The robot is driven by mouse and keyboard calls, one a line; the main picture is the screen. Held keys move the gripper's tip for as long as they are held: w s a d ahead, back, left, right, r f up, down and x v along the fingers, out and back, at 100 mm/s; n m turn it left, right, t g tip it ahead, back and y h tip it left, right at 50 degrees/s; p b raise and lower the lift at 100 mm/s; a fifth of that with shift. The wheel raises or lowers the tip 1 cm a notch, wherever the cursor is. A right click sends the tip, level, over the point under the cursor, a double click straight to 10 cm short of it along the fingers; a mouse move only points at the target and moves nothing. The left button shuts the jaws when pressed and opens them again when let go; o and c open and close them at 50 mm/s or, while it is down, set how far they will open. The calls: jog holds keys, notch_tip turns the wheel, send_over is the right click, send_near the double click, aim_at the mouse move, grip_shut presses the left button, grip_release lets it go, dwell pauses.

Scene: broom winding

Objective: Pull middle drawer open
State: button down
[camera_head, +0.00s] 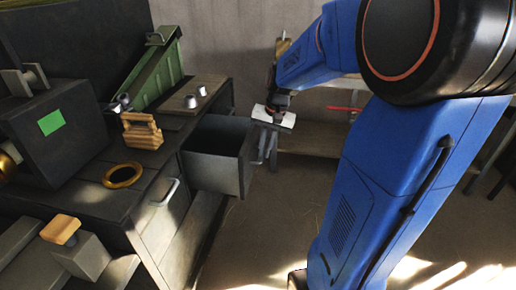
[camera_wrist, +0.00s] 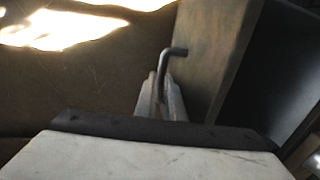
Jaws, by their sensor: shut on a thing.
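The open drawer (camera_head: 218,172) is a dark grey box sticking well out of the workbench front in the head view. Its inside looks empty where visible. In the wrist view its front panel (camera_wrist: 213,45) stands beside the dark inside of the drawer. A bent metal handle (camera_wrist: 176,51) sticks out from that panel. My gripper (camera_wrist: 160,92) is shut on this handle, with one finger on each side of it. In the head view my gripper (camera_head: 265,157) is just outside the drawer front, and the handle is hidden there.
The dark workbench (camera_head: 92,198) carries a green sloped tool (camera_head: 152,75), a wooden block (camera_head: 141,130), a brass ring (camera_head: 122,175) and a grey machine. A closed drawer with a metal handle (camera_head: 165,191) is nearer. The floor (camera_head: 262,225) before the open drawer is clear.

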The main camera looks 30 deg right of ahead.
dwell(0.3)
jog(key=c, duration=1.8)
grip_release()
jog(key=shift+c, duration=0.2)
notch_tip(320, 180, up, 17)
jog(key=s+d, duration=0.2)
jog(key=shift+s+d, duration=0.15)
jog(key=shift+d, duration=0.15)
jog(key=s+a+f+n+t, duration=0.1)
jog(key=s+a+f+n, duration=0.3)
jog(key=s, duration=0.5)
jog(key=s+a+f+n+t+h, duration=0.1)
jog(key=s+a+f+n, duration=0.3)
jog(key=s+a+f, duration=0.5)
jog(key=shift+s+f+t+h, duration=0.15)
jog(key=shift+t+h, duration=0.15)
jog(key=shift+t, duration=0.4)
